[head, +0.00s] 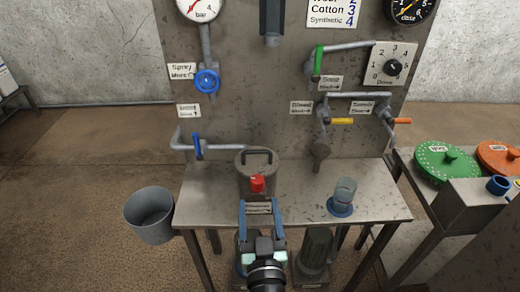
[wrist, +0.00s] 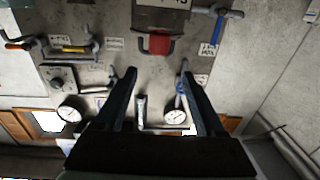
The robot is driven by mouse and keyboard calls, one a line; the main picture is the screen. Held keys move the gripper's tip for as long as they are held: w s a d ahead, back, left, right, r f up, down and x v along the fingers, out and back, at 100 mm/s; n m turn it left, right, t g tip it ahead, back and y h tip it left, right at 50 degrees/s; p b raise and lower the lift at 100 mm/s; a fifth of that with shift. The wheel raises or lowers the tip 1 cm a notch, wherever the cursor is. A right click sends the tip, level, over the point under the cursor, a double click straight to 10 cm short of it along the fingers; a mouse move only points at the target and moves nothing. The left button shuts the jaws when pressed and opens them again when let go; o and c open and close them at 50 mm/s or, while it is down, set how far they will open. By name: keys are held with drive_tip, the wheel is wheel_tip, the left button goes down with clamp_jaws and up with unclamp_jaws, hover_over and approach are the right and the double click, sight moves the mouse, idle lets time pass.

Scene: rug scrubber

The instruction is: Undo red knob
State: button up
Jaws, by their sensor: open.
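The red knob (head: 257,183) is on the front of a grey metal canister (head: 243,178) with a dark handle on its lid. The canister stands on the metal table. In the wrist view, where the scene appears upside down, the red knob (wrist: 159,43) is near the top centre. My gripper (head: 261,204) is open and empty, in front of the canister. In the wrist view my gripper (wrist: 158,76) has its two fingers spread, with the knob beyond the tips and between their lines. I see no contact with the knob.
A glass jar with a blue base (head: 341,198) stands right of the canister on the table (head: 293,176). A blue-handled pipe (head: 197,147) runs behind left. A grey bucket (head: 150,215) is on the floor at left. Green and orange discs (head: 445,163) lie at right.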

sight(257, 174)
drive_tip(key=w, duration=0.8)
drive_tip(key=w+b, duration=0.1)
drive_tip(key=w, duration=0.3)
drive_tip(key=shift+w+a+f, duration=0.2)
drive_tip(key=shift+w+f, duration=0.15)
clamp_jaws()
